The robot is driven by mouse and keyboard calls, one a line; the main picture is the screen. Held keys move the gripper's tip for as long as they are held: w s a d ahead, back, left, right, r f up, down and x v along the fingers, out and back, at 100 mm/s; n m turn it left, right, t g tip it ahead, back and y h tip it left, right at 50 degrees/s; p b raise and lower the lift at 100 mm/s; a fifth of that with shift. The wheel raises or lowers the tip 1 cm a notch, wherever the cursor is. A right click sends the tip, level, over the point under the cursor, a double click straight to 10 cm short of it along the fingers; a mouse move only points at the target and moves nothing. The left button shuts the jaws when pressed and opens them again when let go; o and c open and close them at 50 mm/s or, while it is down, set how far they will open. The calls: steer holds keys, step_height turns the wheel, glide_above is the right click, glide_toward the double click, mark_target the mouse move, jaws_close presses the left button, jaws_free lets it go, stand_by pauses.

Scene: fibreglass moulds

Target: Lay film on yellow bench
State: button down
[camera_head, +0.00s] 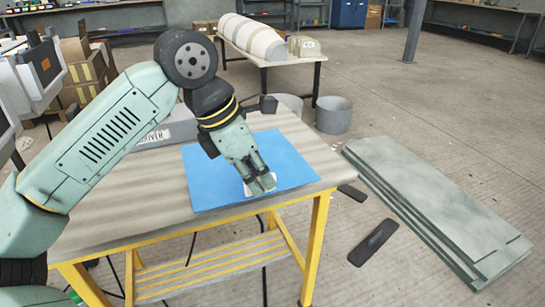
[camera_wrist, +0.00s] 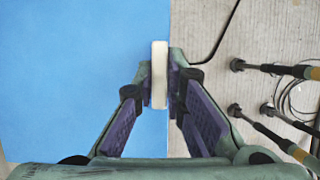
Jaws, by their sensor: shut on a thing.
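A flat blue sheet (camera_head: 215,175), which looks like the film, is over the right part of the top of the yellow-legged bench (camera_head: 110,212). Its near edge runs close to the bench's front edge. I cannot tell whether it rests fully on the top. My gripper (camera_head: 262,183) points down at the sheet's near edge, shut on a small white tab (camera_wrist: 159,75). In the wrist view the blue film (camera_wrist: 75,90) fills the left half, and its straight edge runs beside the tab.
A grey box (camera_head: 165,133) stands at the back of the bench. Grey slabs (camera_head: 435,205) lie stacked on the floor at right, near a dark flat piece (camera_head: 373,242). Grey tubs (camera_head: 333,114) and a table with a white mould (camera_head: 250,36) stand behind. The bench's left top is clear.

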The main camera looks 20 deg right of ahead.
mark_target(285, 158)
steer(key=w+d, duration=0.2)
steer(key=d, duration=0.1)
steer(key=w+d, duration=0.3)
steer(key=w+d+f+p, duration=0.1)
steer(key=w+d, duration=0.2)
steer(key=shift+w, duration=0.2)
steer(key=shift+w+d+f, duration=0.1)
steer(key=shift+f, duration=1.7)
steer(key=shift+f, duration=0.2)
steer(key=c, duration=1.7)
jaws_free()
steer(key=shift+r, duration=0.1)
steer(key=shift+o, duration=0.2)
steer(key=v, duration=1.2)
steer(key=shift+p, duration=0.35)
steer(key=shift+r, duration=0.15)
